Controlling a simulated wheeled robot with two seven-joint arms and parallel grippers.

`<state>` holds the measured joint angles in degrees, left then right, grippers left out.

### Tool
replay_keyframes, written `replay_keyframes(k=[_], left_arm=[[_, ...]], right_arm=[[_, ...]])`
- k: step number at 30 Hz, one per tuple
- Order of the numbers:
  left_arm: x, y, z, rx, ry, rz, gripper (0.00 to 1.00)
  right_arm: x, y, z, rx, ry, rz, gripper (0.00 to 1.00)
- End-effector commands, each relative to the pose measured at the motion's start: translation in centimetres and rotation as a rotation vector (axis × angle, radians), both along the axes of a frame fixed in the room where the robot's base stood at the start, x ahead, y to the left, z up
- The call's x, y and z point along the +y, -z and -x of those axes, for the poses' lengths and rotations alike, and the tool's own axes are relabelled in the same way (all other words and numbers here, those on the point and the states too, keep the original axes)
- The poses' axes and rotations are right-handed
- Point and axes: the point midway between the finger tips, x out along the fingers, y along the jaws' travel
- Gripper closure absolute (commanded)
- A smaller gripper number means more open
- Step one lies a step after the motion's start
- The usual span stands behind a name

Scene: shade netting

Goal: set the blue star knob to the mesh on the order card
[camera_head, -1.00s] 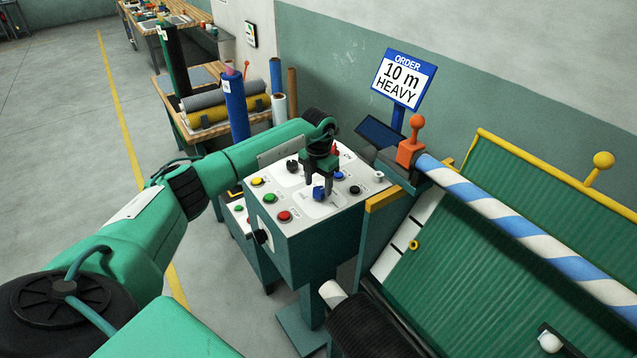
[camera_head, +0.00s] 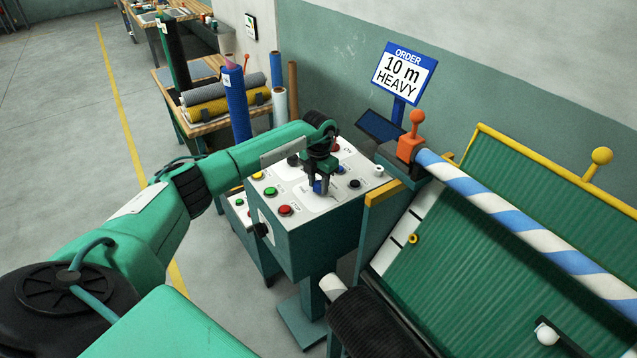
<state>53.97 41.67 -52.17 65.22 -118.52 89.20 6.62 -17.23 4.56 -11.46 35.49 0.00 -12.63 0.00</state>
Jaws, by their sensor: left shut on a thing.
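The blue star knob (camera_head: 318,187) sits on the white top of the control panel (camera_head: 296,213), mostly hidden by my gripper. My left gripper (camera_head: 319,188) points down from above and is shut on the knob. The knob's pointer and its mesh marks cannot be read here. The order card (camera_head: 404,74) stands on a blue post behind the panel and reads "ORDER 10 m HEAVY". My right gripper is not in view.
Red (camera_head: 285,210), green (camera_head: 270,191) and yellow buttons and black knobs surround the blue knob closely. To the right is a machine with a blue-and-white striped bar (camera_head: 500,216) and green netting (camera_head: 470,275). Rolls (camera_head: 236,105) stand by a wooden bench at the back left.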

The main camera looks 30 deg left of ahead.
Motion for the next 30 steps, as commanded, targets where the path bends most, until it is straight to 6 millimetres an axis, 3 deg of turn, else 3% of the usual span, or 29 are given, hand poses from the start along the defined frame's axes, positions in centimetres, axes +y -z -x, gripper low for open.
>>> replay_keyframes(k=[11,30], left_arm=[[0.2,0.5,-0.1,-0.003,0.195,-0.001,0.88],[0.3,0.3,-0.3,-0.004,0.788,-0.001,0.88]], right_arm=[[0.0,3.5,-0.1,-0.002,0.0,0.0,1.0],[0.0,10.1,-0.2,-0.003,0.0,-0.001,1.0]])
